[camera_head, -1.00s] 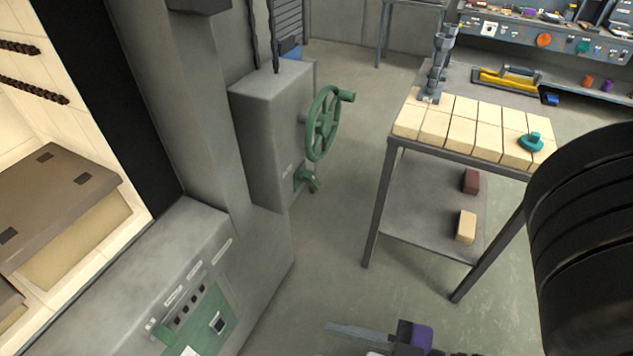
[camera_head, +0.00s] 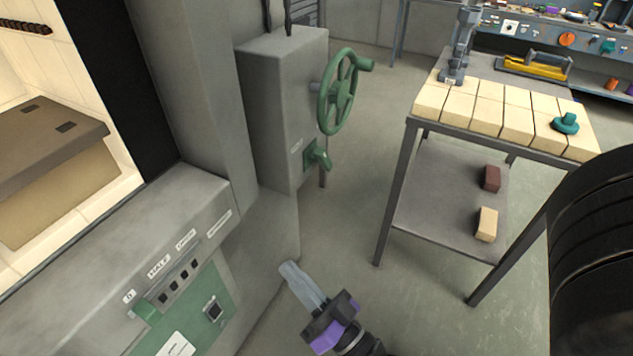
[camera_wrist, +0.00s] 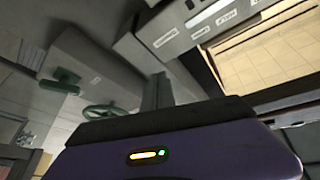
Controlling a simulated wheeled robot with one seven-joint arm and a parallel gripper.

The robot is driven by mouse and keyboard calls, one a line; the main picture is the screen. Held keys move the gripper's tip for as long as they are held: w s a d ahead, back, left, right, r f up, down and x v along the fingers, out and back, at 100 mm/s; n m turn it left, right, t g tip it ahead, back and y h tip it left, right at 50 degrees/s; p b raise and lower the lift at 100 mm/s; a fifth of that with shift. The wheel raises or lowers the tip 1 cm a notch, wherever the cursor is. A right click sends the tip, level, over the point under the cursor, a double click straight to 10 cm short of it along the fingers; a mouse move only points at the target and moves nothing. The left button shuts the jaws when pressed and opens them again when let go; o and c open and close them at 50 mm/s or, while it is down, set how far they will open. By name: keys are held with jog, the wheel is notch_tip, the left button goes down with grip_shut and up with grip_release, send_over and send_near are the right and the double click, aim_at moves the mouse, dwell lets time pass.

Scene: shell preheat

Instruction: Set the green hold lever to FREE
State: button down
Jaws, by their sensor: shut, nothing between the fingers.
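A green lever (camera_head: 318,155) sits low on the face of a grey box (camera_head: 285,110), under a green handwheel (camera_head: 338,92). A small label beside it is too small to read, so I cannot tell its setting. The lever also shows at the left of the wrist view (camera_wrist: 62,82), with the handwheel (camera_wrist: 105,112) beside it. My gripper (camera_head: 288,270) is shut and empty, its fingers pointing up and left. It is below the box and apart from the lever. In the wrist view, the purple gripper body hides the lower part.
A grey console with a green panel (camera_head: 205,320) and labelled slots stands at the lower left, beside an open furnace chamber (camera_head: 40,215). A table with pale tiles (camera_head: 487,112) stands at the right, with two blocks on its lower shelf. Bare floor (camera_head: 340,215) lies between.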

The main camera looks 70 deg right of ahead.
aim_at(321, 160)
jog(key=w+d+f+m+g+h+b, duration=0.4)
jog(key=d+m+g, duration=0.3)
jog(key=m, duration=0.2)
jog(key=w+d+f+m+g+h+b, duration=0.3)
jog(key=d+m+g+h+b, duration=0.3)
jog(key=d+m+g, duration=0.2)
jog(key=w+d+f+m+g+h+b, duration=0.4)
jog(key=d+f+m+g+h+b, duration=0.1)
jog(key=m, duration=0.5)
jog(key=shift+w+d+f+g+h, duration=0.3)
jog(key=shift+d+f+g+h, duration=0.3)
jog(key=shift+d+g, duration=0.6)
jog(key=shift+r, duration=0.1)
jog(key=x, duration=1.4)
jog(key=shift+p, duration=0.4)
